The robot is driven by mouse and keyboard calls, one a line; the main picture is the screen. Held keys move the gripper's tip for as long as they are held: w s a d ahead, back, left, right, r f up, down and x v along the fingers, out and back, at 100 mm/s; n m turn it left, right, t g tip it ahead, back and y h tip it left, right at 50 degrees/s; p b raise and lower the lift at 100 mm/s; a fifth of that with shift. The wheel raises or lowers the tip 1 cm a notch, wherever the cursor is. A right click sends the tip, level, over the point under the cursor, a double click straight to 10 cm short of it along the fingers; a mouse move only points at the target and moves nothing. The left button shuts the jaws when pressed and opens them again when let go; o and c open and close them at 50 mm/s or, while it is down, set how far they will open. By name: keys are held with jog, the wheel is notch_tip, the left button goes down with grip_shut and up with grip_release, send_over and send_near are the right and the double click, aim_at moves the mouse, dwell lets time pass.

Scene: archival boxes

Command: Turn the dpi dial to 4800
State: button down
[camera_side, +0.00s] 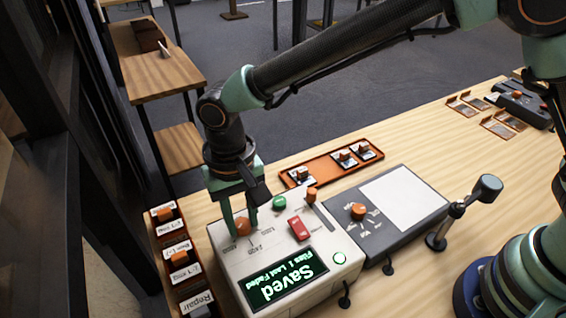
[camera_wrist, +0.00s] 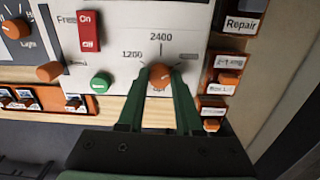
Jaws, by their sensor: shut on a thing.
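The dpi dial (camera_side: 242,227) is an orange knob on the top face of the light-grey scanner console (camera_side: 228,258). My gripper (camera_side: 243,219) points down over it, its green fingers shut on the knob. In the wrist view the dial (camera_wrist: 160,75) sits between the two fingertips (camera_wrist: 161,80). The printed labels 1200 at its left and 2400 above it are readable there. A label at the right is hidden or too small to read, and the exact pointer direction is hard to tell.
The console's screen (camera_side: 285,278) reads "Saved". A red switch (camera_side: 299,228), green button (camera_side: 279,202) and orange lever (camera_side: 311,195) stand close by. A grey unit (camera_side: 385,240) with another orange knob (camera_side: 358,211) adjoins. Orange trays (camera_side: 325,168) lie behind; labelled bins (camera_side: 165,215) stand left.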

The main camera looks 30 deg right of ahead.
aim_at(242, 223)
jog(key=shift+s+a, duration=0.1)
jog(key=c, duration=0.6)
grip_release()
notch_tip(242, 223, up, 12)
jog(key=shift+r, duration=0.1)
jog(key=w+d+r+t+y, duration=0.1)
jog(key=d+r, duration=0.2)
jog(key=d, duration=0.7)
jog(key=w+d+r+t, duration=0.1)
jog(key=d+r+t, duration=0.15)
jog(key=d, duration=0.65)
jog(key=s+d, duration=0.2)
jog(key=d, duration=0.3)
jog(key=s+d+f+t, duration=0.1)
jog(key=s+d, duration=0.1)
jog(key=d, duration=0.2)
jog(key=s+d+f+t, duration=0.1)
jog(key=s+d, duration=0.2)
jog(key=d, duration=0.2)
jog(key=shift+d+n+h, duration=0.3)
jog(key=shift+h, duration=0.1)
